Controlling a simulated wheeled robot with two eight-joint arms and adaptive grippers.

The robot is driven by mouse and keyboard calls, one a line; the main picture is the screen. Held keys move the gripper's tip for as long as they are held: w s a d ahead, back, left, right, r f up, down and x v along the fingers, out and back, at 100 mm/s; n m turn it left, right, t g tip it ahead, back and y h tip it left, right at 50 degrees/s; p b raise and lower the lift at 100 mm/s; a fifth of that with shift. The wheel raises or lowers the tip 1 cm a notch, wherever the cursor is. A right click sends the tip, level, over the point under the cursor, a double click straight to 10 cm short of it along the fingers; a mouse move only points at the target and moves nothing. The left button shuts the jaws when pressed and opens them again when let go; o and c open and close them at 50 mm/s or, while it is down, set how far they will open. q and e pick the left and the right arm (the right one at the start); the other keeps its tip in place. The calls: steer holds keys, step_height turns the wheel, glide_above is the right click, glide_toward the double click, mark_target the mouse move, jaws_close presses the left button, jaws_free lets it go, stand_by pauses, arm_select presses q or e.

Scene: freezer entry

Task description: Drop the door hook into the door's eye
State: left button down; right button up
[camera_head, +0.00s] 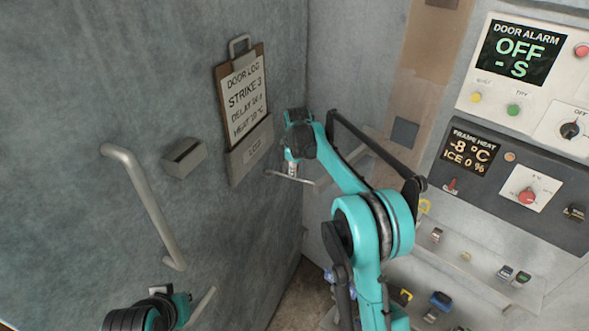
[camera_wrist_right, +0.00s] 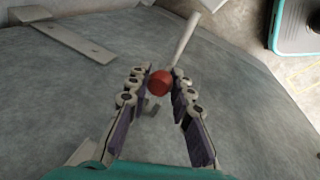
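The door hook (camera_head: 303,181) is a thin pale metal bar, lying nearly level beside the grey door (camera_head: 80,60). In the right wrist view the hook's rod (camera_wrist_right: 186,38) runs back from a red ball knob (camera_wrist_right: 160,84). My right gripper (camera_head: 292,172) is at the hook; in its wrist view the fingers (camera_wrist_right: 158,72) stand close on both sides of the knob and appear shut on it. Whether both pads touch is hard to see. I cannot clearly make out the door's eye. My left gripper (camera_head: 178,304) is low at the left, its fingers unclear.
A bent door handle (camera_head: 146,205), a small grey box (camera_head: 185,157) and a clipboard (camera_head: 243,100) are on the door. At right are the alarm panel (camera_head: 540,107) and frame heat panel (camera_head: 515,187), above a shelf with small locks. Open space lies before the door.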

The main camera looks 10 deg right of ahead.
steer(key=o, duration=0.5)
steer(key=shift+c, duration=0.2)
steer(key=shift+f, duration=0.1)
steer(key=v, duration=1.2)
steer(key=shift+w, duration=0.1)
